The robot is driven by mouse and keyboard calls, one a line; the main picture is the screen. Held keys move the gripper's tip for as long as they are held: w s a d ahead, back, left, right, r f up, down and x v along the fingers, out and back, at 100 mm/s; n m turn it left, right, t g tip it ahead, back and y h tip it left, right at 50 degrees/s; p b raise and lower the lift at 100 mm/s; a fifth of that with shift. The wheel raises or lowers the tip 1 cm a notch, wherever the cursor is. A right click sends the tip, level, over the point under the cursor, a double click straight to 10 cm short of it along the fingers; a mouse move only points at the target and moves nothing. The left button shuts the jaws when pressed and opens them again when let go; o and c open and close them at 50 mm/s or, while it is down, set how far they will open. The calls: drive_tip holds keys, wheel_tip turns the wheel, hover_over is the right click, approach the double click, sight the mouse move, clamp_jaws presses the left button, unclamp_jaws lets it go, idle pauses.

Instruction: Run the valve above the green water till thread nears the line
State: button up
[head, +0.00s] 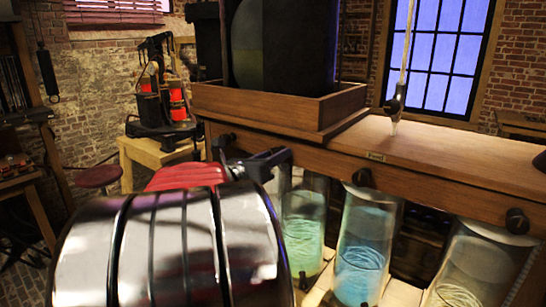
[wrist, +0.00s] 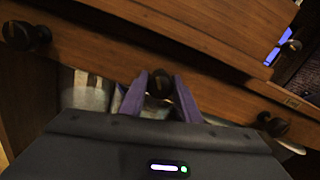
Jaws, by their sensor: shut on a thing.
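The glass jar of green water (head: 303,222) stands under the wooden beam (head: 440,188), with pale thread coiled inside. A marked line on it cannot be made out. My gripper (head: 268,163) is at the beam above this jar. In the wrist view, my gripper's purple fingers (wrist: 160,88) are shut on a dark round valve knob (wrist: 159,84), one finger on each side. In the head view my gripper hides that knob.
A jar of blue water (head: 362,255) and a jar with pale thread (head: 470,270) stand to the right. Other valve knobs (head: 362,177) (head: 516,221) sit on the beam above them. Another knob (wrist: 25,35) is left of my gripper. A cord with a dark fitting (head: 396,100) hangs over the bench.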

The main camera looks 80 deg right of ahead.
drive_tip(key=shift+m, duration=3.7)
drive_tip(key=o, duration=1.2)
drive_tip(key=shift+a, duration=0.1)
drive_tip(key=shift+v, duration=2.4)
